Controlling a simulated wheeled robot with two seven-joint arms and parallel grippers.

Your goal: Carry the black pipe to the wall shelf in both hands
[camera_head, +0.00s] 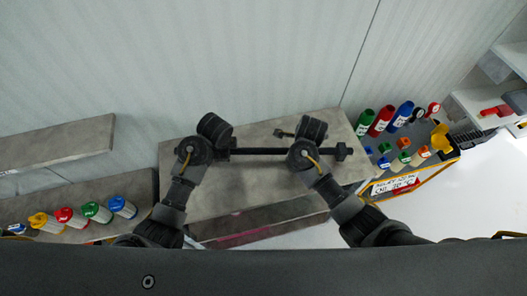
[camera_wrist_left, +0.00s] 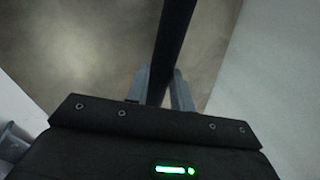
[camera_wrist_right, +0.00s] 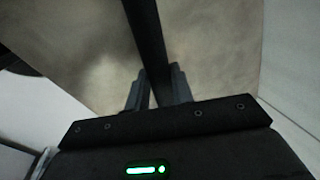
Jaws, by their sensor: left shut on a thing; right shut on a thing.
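The black pipe (camera_head: 258,151) lies level across the head view, above a grey-brown slab (camera_head: 250,190) against the wall. Whether it touches the slab cannot be told. My left gripper (camera_head: 194,152) is shut on the pipe near its left end; the left wrist view shows the pipe (camera_wrist_left: 172,40) between the fingers (camera_wrist_left: 160,88). My right gripper (camera_head: 303,155) is shut on it nearer its right end, which shows a wider dark fitting (camera_head: 341,151). The right wrist view shows the pipe (camera_wrist_right: 148,40) between the fingers (camera_wrist_right: 157,88). My wrists hide parts of the pipe.
A bare grey ledge (camera_head: 55,145) is on the left wall. Below it a surface carries several bottles with coloured caps (camera_head: 95,212). A cart with coloured bottles (camera_head: 383,120) and a yellow edge (camera_head: 418,180) stands close to the slab's right end. White floor (camera_head: 470,210) lies beyond.

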